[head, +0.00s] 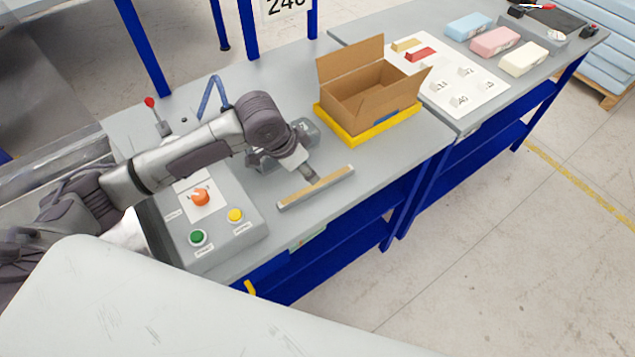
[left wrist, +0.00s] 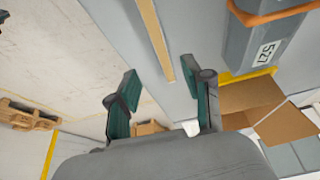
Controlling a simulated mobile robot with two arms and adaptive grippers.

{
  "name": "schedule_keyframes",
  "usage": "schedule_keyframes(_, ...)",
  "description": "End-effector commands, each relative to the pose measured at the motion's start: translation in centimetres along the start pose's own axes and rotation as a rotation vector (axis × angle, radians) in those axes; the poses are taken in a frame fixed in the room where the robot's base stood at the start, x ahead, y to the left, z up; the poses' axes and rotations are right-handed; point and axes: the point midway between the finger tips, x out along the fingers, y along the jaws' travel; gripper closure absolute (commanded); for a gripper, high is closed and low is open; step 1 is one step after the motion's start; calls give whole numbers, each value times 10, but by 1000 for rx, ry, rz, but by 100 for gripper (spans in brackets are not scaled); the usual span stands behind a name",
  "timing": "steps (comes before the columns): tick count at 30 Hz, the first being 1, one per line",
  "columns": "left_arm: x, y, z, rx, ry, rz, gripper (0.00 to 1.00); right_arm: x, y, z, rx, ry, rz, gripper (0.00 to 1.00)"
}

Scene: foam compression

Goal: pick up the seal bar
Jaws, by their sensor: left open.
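The seal bar (head: 330,182) is a long, thin grey bar with a tan strip along it. It lies on the grey bench near its front edge. In the left wrist view the tan strip (left wrist: 155,40) runs down from the top edge, and its lower end is near the gap between my fingers. My left gripper (head: 311,175) is just above the middle of the bar in the head view. In the left wrist view its two dark green fingers (left wrist: 160,70) are spread apart with nothing held between them. Whether they touch the bar is unclear. My right gripper is not seen.
A grey device with an orange handle and a number label (left wrist: 260,45) stands close beside the bar. An open cardboard box (head: 368,100) sits in a yellow tray (head: 345,134) beyond. A control panel with buttons (head: 215,238) is left. Bench right of the bar is clear.

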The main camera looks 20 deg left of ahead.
Motion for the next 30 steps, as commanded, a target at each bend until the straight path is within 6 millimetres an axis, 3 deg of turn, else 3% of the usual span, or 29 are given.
schedule_keyframes(3, 20, 0, 0, -1, -1, 1, 50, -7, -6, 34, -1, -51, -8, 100)
schedule_keyframes(5, 26, 0, 0, -1, -1, 1, 50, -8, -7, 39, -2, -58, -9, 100)
schedule_keyframes(8, 33, 0, 0, 0, 0, 0, 50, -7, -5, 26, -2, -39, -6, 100)
schedule_keyframes(12, 43, 3, 4, 0, -2, 1, 50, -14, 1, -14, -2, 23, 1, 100)
schedule_keyframes(15, 57, 5, 8, 0, -4, 1, 50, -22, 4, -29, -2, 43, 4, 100)
schedule_keyframes(18, 73, 6, 10, -1, -1, 1, 50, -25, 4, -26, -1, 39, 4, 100)
schedule_keyframes(21, 83, 6, 10, 2, 1, -1, 50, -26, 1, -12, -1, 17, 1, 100)
schedule_keyframes(25, 86, 5, 11, 3, 1, -2, 50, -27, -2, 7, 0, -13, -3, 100)
schedule_keyframes(29, 86, 5, 11, 3, 1, -2, 50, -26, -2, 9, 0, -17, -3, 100)
schedule_keyframes(30, 86, 5, 11, 2, 1, -2, 55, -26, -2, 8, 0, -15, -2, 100)
